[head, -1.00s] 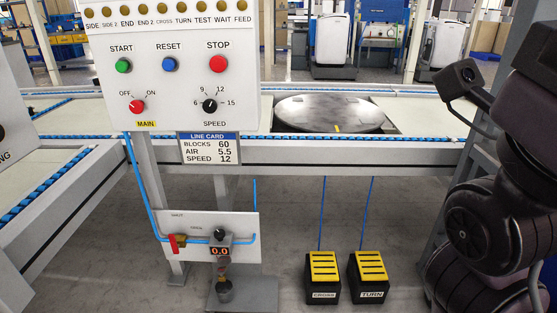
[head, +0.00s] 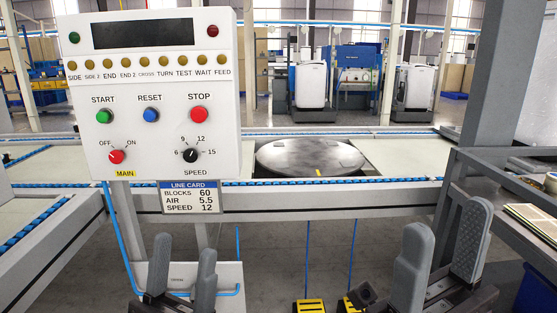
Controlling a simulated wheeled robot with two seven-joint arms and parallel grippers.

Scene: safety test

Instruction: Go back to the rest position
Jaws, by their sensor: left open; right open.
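My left gripper (head: 184,248) is at the bottom left, in front of the lower panel, with its two grey fingers pointing up and apart. My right gripper (head: 450,213) is at the bottom right, also with its fingers pointing up and spread. Both are open with nothing between the fingers. The white control panel (head: 222,130) stands above and behind my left gripper, apart from it in the picture. The black speed knob (head: 191,156) is below the STOP button (head: 199,114).
A line card (head: 190,197) hangs under the panel. A conveyor frame (head: 330,196) with a round turntable (head: 310,157) crosses behind. Yellow foot pedals (head: 309,306) show low between my grippers. A dark shelf with a booklet (head: 533,222) and a blue bin (head: 536,293) stand at right.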

